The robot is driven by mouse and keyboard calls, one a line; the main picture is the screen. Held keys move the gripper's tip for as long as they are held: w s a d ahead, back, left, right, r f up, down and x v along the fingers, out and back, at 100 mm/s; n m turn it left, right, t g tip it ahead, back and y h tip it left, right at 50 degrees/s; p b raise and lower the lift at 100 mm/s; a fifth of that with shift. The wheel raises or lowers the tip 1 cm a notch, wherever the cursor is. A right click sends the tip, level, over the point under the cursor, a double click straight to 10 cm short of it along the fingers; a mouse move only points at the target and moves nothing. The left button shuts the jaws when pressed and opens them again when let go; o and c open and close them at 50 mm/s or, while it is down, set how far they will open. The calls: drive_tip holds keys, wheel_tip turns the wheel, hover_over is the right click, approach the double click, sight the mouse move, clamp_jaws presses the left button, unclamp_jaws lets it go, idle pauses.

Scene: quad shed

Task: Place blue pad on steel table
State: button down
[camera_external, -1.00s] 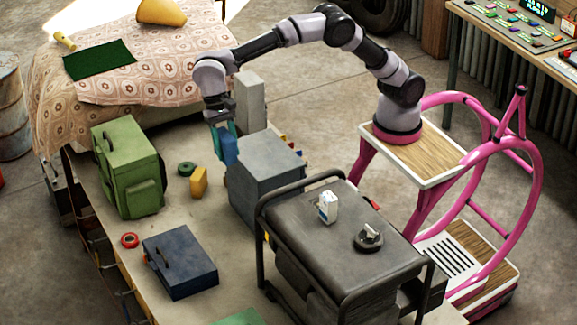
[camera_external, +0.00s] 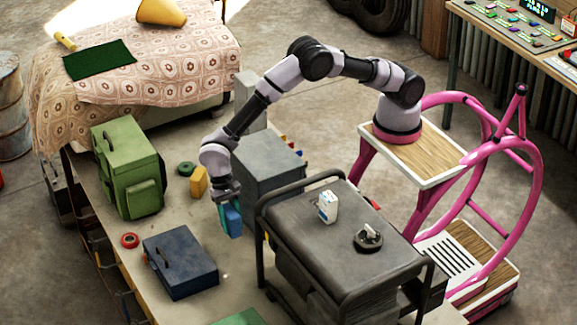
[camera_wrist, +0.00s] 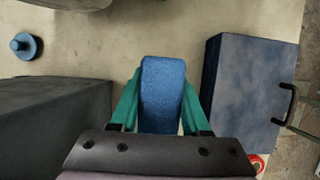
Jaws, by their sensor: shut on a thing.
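My gripper (camera_external: 228,205) is shut on the blue pad (camera_external: 232,219), holding it upright over the beige-topped bench (camera_external: 150,216), between the grey metal box and the dark blue toolbox. In the wrist view the blue pad (camera_wrist: 163,88) lies between my teal fingers. It cannot be told whether the pad's lower end touches the bench. A dark metal table with black rails (camera_external: 345,245) stands at the right of my gripper, with a small white carton (camera_external: 328,206) and a dark round item (camera_external: 368,239) on it. Which surface is the steel table is not certain.
A grey box (camera_external: 270,165) is right of my gripper, a dark blue toolbox (camera_external: 180,264) to the left. A yellow block (camera_external: 199,182), green roll (camera_external: 187,169), green case (camera_external: 130,168) and red ring (camera_external: 130,240) are on the bench. Bare bench lies between the toolbox and gripper.

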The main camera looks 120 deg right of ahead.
wheel_tip(320, 180, down, 10)
idle(0.5)
drive_tip(key=shift+f, duration=0.1)
drive_tip(key=shift+c, duration=1.9)
unclamp_jaws()
